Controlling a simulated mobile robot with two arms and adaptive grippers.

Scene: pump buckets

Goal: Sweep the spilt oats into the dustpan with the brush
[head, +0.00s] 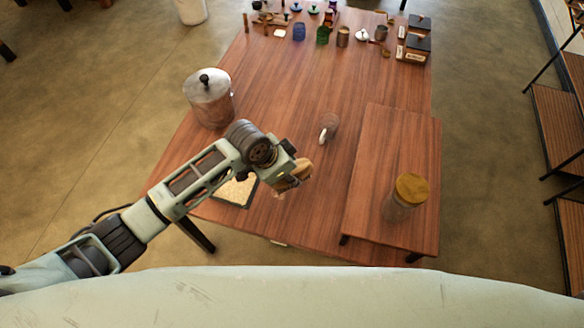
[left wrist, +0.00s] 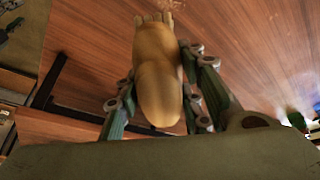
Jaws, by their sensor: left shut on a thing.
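My left gripper (head: 296,176) is shut on the brush (head: 291,184), low over the front middle of the table. In the left wrist view the brush's smooth tan wooden handle (left wrist: 158,90) lies between the fingers (left wrist: 158,103), with pale bristles at its far end. A flat dark-rimmed thing, apparently the dustpan (head: 250,199), lies left of the brush, partly hidden by my arm. A pale grainy layer, likely oats (head: 235,190), shows inside it. A few faint specks lie on the wood beyond the bristles in the left wrist view. My right gripper is not in view.
A metal pot (head: 209,104) stands at the left edge of the table (head: 275,100). A clear glass mug (head: 329,128) is near the middle. A wooden-lidded glass jar (head: 396,208) stands on a raised board (head: 385,150) at the right. Small items line the back.

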